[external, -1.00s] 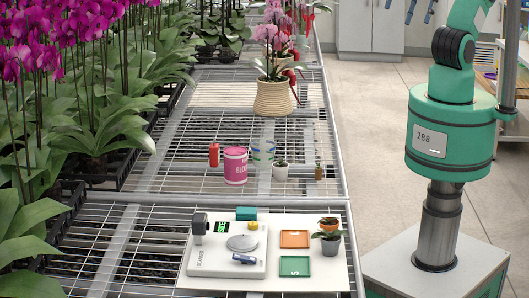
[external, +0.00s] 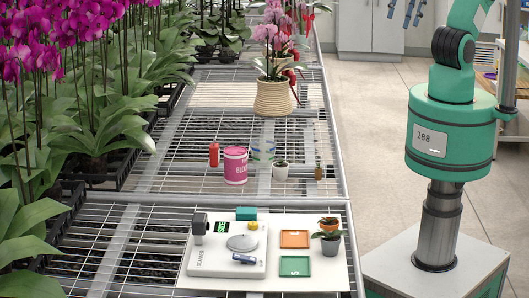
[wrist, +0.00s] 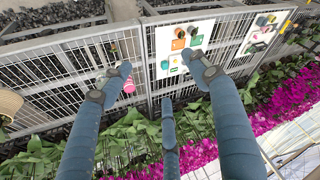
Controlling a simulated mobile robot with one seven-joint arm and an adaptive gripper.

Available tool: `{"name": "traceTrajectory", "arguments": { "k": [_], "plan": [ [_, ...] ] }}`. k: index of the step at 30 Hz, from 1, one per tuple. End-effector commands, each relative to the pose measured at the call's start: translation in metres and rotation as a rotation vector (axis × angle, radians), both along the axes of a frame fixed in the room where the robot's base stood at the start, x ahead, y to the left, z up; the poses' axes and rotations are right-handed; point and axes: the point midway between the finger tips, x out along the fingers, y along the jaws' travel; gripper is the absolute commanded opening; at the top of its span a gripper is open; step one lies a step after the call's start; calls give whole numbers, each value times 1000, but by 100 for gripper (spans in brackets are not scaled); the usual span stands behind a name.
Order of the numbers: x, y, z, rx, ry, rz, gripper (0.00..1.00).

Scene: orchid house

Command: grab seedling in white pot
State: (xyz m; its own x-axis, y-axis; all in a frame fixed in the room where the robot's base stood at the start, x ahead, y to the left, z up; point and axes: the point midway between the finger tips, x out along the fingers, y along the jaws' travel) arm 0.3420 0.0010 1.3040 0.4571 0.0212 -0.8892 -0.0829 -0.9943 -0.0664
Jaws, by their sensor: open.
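The small seedling in a white pot (external: 281,173) stands upright on the wire-mesh bench in the external view, between the pink can and a small brown pot. My gripper (external: 404,14) shows at the top edge of that view, high above the floor, to the right of the bench and well apart from the pot. In the wrist view my gripper (wrist: 160,78) has its blue-grey fingers spread and empty, with the bench far below. The white pot is too small to make out surely there.
A pink can (external: 235,166), a red bottle (external: 214,155) and a small brown pot (external: 318,172) stand near the white pot. A white board (external: 334,273) with a scale (external: 205,258) and trays lies in front. Tall orchids (external: 95,120) line the left side.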

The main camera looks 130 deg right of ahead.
Motion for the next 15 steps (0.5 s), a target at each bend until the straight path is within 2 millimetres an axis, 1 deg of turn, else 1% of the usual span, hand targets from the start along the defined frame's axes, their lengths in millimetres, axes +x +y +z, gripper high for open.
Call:
{"name": "traceTrajectory", "arguments": {
  "k": [5, 8, 11, 15],
  "plan": [
    [29, -4, -13, 123, 41, -166, 61],
    [50, -9, -23, 213, 68, -295, 61],
    [72, -17, -36, 307, 95, -438, 61],
    [103, -34, -55, 435, 129, -647, 61]
  ]
}}
